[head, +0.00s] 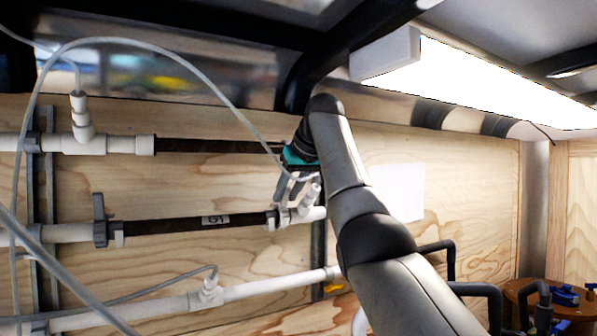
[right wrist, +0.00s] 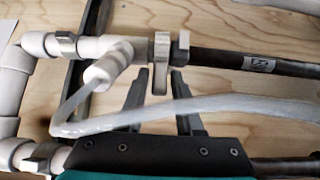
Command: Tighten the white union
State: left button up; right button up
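A white union (right wrist: 160,62) joins a white fitting to the dark labelled pipe in the right wrist view. It also shows in the head view (head: 271,220), beside the right gripper. My right gripper (right wrist: 159,76) is open, its two grey fingers spread with the lower part of the union between their tips. I cannot tell whether either finger touches it. In the head view the right gripper (head: 291,190) reaches the middle pipe and partly hides the fitting there. My left gripper is not in view.
A white tee (right wrist: 108,65) with a flexible tube (right wrist: 190,108) sits beside the union; the tube crosses before my fingers. An upper pipe (head: 215,146) and a lower white pipe (head: 270,288) run along the plywood wall (head: 470,180). A metal bracket (head: 40,190) stands at left.

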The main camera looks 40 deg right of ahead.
jog(key=b+v, duration=0.1)
jog(key=v, duration=1.3)
jog(key=shift+f, duration=0.1)
